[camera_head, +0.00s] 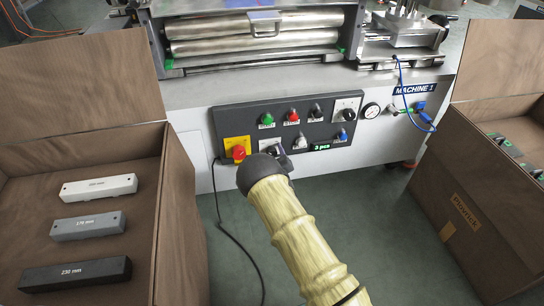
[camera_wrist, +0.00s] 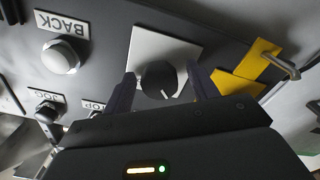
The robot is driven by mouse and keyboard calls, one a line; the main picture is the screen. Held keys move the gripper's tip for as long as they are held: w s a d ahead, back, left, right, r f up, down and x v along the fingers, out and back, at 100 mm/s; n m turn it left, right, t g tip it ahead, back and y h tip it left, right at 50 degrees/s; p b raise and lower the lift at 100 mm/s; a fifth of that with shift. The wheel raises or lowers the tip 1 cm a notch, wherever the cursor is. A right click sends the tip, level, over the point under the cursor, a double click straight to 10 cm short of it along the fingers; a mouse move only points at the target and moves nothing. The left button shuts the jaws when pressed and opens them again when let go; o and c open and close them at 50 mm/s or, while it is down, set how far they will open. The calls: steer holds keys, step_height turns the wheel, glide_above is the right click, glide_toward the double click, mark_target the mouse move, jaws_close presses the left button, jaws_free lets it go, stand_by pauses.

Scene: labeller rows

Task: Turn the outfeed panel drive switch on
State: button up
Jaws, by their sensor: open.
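The dark control panel (camera_head: 240,120) is on the front of the machine. A black rotary knob (camera_wrist: 158,78) on a pale square plate (camera_wrist: 178,52) fills the middle of the wrist view, with a small white mark at its lower edge. In the head view its plate (camera_head: 268,146) is partly hidden by my arm, beside the red emergency button. My gripper (camera_wrist: 160,72) is open, with one finger on each side of the knob. I cannot tell whether the fingers touch it. The knob's own label is not readable.
A red emergency button (camera_head: 238,152) sits left of the plate. Green (camera_head: 266,120), red (camera_head: 293,117) and blue (camera_head: 343,135) buttons and another switch (camera_head: 347,105) share the panel. Open boxes stand left (camera_head: 176,190) and right (camera_head: 425,175). A cable (camera_head: 222,215) hangs to the floor.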

steer(key=c, duration=1)
steer(key=shift+m+p, duration=0.35)
steer(key=shift+m, duration=0.05)
steer(key=m+p, duration=0.1)
steer(key=m, duration=0.1)
steer(key=shift+d+r+m, duration=0.1)
steer(key=shift+m, duration=0.2)
steer(key=m+p, duration=0.2)
steer(key=m, duration=0.3)
steer(key=shift+p, duration=0.35)
steer(key=m+p, duration=0.1)
steer(key=m, duration=0.4)
steer(key=shift+m, duration=0.4)
steer(key=shift+s+f+m, duration=0.1)
steer(key=shift+f+m, duration=0.1)
steer(key=shift+m, duration=1.7)
steer(key=shift+a, duration=0.2)
